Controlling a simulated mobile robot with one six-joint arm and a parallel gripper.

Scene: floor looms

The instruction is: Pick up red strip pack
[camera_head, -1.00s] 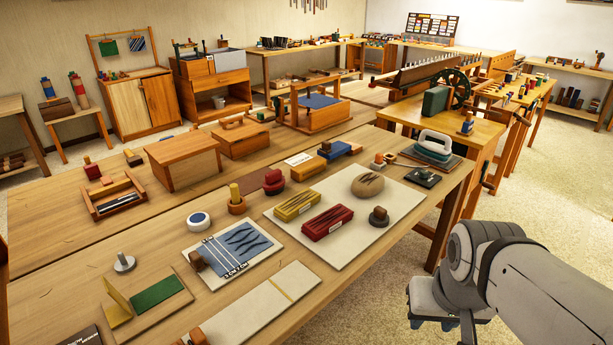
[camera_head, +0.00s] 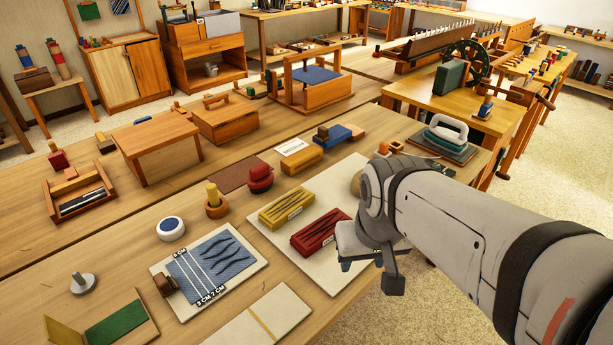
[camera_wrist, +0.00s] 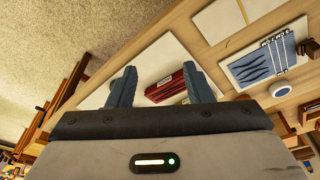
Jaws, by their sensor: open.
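The red strip pack (camera_head: 318,232) lies on a pale board (camera_head: 292,262) on the near table, beside a yellow pack (camera_head: 287,208). In the head view my gripper (camera_head: 366,268) hangs just right of the red pack, above the board's right edge. In the wrist view my gripper (camera_wrist: 153,86) shows two dark fingers spread apart with nothing held. The red pack (camera_wrist: 166,88) shows in the wrist view beyond the fingers, lower down and partly covered by the right finger.
A blue sample board (camera_head: 212,262) with dark tools lies left of the packs. A white-and-blue round pot (camera_head: 171,228), a wooden cup with a yellow peg (camera_head: 215,203) and a red round block (camera_head: 260,179) stand nearby. An iron-like tool (camera_head: 443,135) sits at the back right.

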